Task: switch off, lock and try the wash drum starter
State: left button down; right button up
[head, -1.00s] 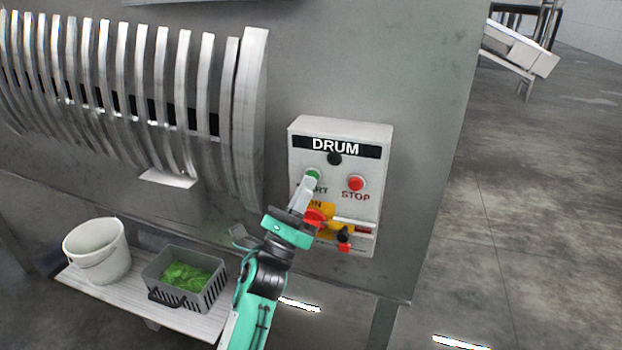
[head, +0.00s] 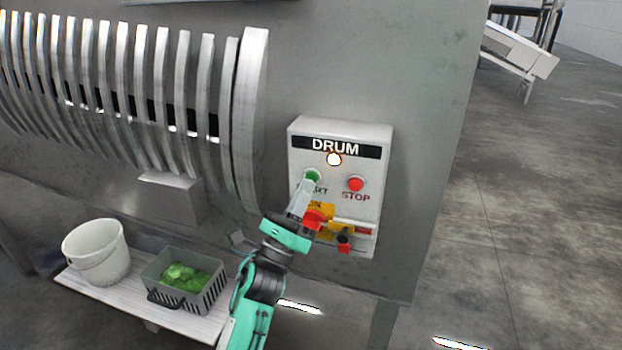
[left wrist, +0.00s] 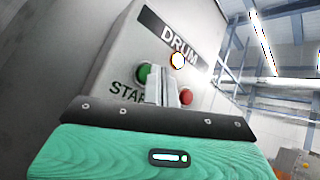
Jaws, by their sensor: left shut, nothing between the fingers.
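The white DRUM starter box (head: 299,148) is fixed to the grey machine wall. Its lamp (head: 334,159) glows, also in the left wrist view (left wrist: 177,60). Below are the green START button (head: 312,176) and the red STOP button (head: 355,184). Lower down is a yellow plate (head: 326,209) marked ON with a red switch handle (head: 318,219), partly hidden by my gripper. A small black and red item (head: 344,243) sits at the box's lower edge. My left gripper (head: 304,188) is shut and empty, its tips just below the START button; contact is unclear. My right gripper is out of view.
The slatted metal drum (head: 245,120) lies left of the box. A low bench (head: 190,322) holds a white bucket (head: 97,252) and a grey crate (head: 215,287) of greens. Open floor (head: 520,200) lies to the right.

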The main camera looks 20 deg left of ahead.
pick_arm(q)
jog(key=shift+s, duration=0.15)
jog(key=shift+s, duration=0.1)
jog(key=shift+s+a, duration=0.1)
jog(key=shift+s, duration=2.3)
